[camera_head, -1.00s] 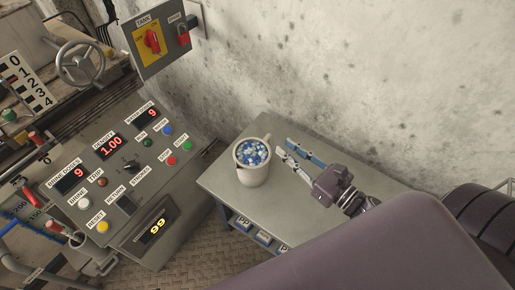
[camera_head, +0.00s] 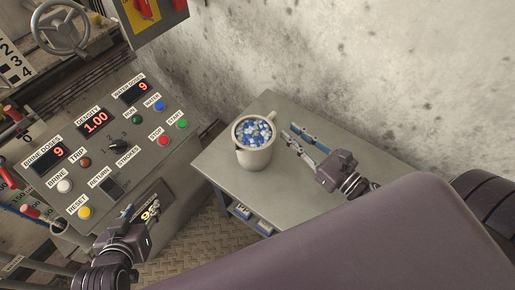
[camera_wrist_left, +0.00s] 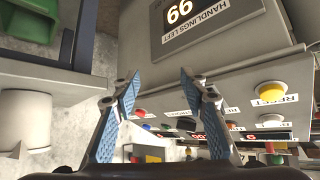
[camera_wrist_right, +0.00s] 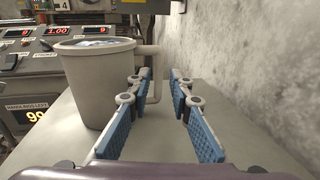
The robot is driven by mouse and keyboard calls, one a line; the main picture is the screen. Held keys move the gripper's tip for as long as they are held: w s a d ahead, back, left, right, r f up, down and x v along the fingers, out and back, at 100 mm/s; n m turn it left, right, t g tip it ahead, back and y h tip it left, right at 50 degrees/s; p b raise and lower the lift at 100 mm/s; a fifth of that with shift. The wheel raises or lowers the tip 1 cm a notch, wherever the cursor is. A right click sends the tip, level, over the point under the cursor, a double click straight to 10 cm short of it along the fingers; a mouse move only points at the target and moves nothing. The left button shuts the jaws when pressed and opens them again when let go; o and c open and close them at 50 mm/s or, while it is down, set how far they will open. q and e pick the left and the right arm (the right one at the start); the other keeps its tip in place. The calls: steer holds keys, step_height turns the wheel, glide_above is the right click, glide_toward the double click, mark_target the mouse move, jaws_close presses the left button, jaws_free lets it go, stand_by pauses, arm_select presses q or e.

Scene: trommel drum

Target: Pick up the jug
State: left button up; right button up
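The jug (camera_head: 254,157) is a pale cup-shaped vessel filled with blue and white pieces. It stands upright on the grey table. In the right wrist view the jug (camera_wrist_right: 97,88) is at the left, its handle (camera_wrist_right: 152,75) pointing right toward the fingers. My right gripper (camera_head: 297,142) is open just right of the jug; its fingers (camera_wrist_right: 160,88) have the handle ahead, near the left finger, and contact cannot be told. My left gripper (camera_head: 135,211) is open and empty in front of the control panel; its blue-padded fingers (camera_wrist_left: 156,88) are apart.
The grey table (camera_head: 222,165) has a bare top around the jug and stands against a stained wall (camera_head: 330,60). The control panel (camera_head: 120,160) with buttons and displays is at the left. Blue-edged bins (camera_head: 241,211) sit under the table.

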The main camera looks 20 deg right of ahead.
mark_target(275, 122)
steer(key=shift+w+f+b, duration=0.2)
steer(key=shift+f+b, duration=0.2)
steer(key=shift+f, duration=0.45)
steer(key=x, duration=0.4)
steer(key=b+x, duration=0.1)
steer(key=x, duration=0.2)
steer(key=shift+a+r, duration=0.1)
steer(key=shift+r, duration=0.2)
steer(key=shift+w+a, duration=0.1)
steer(key=shift+w, duration=0.1)
arm_select(q)
steer(key=w+d+r+t+h, duration=0.1)
steer(key=w+r+t, duration=0.3)
steer(key=r, duration=0.5)
steer(key=shift+d, duration=0.4)
arm_select(e)
steer(key=shift+c, duration=0.3)
jaws_close()
steer(key=shift+r, duration=0.1)
